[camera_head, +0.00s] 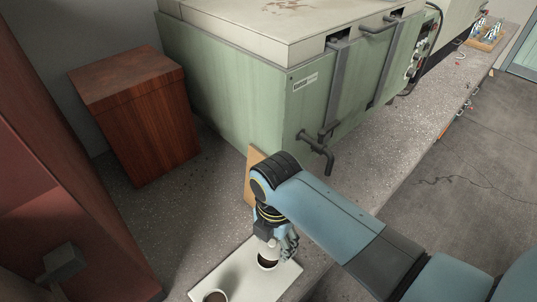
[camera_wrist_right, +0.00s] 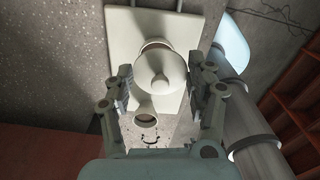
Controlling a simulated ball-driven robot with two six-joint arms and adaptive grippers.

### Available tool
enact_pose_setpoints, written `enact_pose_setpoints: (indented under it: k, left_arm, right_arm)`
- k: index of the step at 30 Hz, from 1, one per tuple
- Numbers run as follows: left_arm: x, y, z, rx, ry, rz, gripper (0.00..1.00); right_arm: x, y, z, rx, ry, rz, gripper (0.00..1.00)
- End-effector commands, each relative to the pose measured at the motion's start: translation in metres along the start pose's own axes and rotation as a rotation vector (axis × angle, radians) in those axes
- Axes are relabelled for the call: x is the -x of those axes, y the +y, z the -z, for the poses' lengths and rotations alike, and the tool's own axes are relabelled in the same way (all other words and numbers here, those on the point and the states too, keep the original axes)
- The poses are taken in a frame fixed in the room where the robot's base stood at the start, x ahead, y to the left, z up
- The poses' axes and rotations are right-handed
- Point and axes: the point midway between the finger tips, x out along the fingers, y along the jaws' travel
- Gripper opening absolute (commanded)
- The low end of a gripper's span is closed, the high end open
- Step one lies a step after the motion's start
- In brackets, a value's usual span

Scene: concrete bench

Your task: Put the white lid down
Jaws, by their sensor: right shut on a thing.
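The white lid (camera_wrist_right: 160,68) is round with a knob and sits between the fingers of my right gripper (camera_wrist_right: 160,92) in the right wrist view. In the head view the right gripper (camera_head: 277,245) is shut on the lid, close above a white cup (camera_head: 267,261) with dark contents. The fingers hide much of the lid there, and I cannot tell whether it touches the cup. A second open cup (camera_head: 215,297) stands nearer the bottom edge; it also shows in the wrist view (camera_wrist_right: 146,121). My left gripper is not in view.
The cups stand on a pale board (camera_head: 240,279). A large green metal unit (camera_head: 245,90) with latches stands behind my right arm. A brown wooden box (camera_head: 140,112) stands at left, and a reddish cabinet (camera_head: 50,190) fills the left edge. Bare bench lies left of the board.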

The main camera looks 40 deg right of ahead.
Motion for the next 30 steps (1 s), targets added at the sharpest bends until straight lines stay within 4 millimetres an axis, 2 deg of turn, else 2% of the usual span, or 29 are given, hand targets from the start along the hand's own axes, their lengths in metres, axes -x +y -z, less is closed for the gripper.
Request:
enact_pose_setpoints:
  k: [5,12,25,26,30]
  left_arm:
    - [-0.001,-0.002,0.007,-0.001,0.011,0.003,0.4]
    - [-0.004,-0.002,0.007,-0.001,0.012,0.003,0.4]
    - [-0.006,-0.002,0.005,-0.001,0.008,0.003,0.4]
    - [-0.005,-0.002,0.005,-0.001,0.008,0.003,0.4]
    - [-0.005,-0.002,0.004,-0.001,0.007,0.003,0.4]
  right_arm:
    - [-0.01,0.006,0.009,0.001,-0.001,0.001,0.4]
    - [-0.044,0.005,0.009,0.0,0.0,0.002,0.4]
    - [-0.051,0.005,0.009,-0.001,0.0,0.0,0.4]
    - [-0.05,0.005,0.009,-0.001,0.0,0.0,0.6]
    - [-0.05,0.005,0.009,-0.001,0.0,0.0,0.78]
